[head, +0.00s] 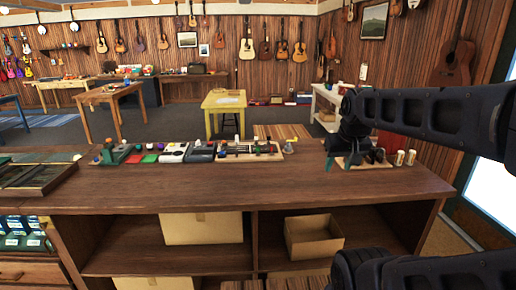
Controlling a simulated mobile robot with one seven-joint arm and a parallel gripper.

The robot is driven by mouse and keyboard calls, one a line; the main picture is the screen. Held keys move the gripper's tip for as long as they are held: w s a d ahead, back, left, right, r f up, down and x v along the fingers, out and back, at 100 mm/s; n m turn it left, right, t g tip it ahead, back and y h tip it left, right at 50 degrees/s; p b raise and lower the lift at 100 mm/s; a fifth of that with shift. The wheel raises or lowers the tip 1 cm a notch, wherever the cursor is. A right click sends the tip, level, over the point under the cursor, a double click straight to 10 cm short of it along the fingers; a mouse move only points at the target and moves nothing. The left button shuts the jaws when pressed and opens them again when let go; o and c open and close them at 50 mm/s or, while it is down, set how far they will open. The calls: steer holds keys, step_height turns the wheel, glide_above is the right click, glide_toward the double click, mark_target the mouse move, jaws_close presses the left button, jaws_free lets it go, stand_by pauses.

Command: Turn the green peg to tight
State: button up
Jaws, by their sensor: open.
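My gripper (342,165) is at the end of my dark arm, low over the right part of the wooden counter. It is open, with two teal fingertips apart and pointing down. It is above or beside a small light wooden board (365,163) that carries dark upright pieces. I cannot tell if the fingers touch anything. A green peg cannot be made out for certain at this size. A small green spot shows on another light board (250,156) with dark fittings, left of my gripper. Any tight marking is too small to read.
The counter (250,187) also bears a grey cone-like piece (289,146), two small cylinders (399,158), grey and white devices (187,152) and red and green pads. Dark framed panels (38,175) lie at its left. The counter's front strip is clear. Open shelves with boxes (313,238) are below.

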steer(key=w+a+r, duration=0.2)
steer(key=w+r, duration=0.2)
steer(key=w, duration=0.8)
glide_above(258, 150)
steer(key=s, duration=0.4)
step_height(258, 150, down, 14)
steer(key=r, duration=0.1)
steer(key=x, duration=1.1)
steer(key=shift+s+f, duration=0.1)
steer(key=shift+s, duration=0.05)
steer(key=c, duration=1)
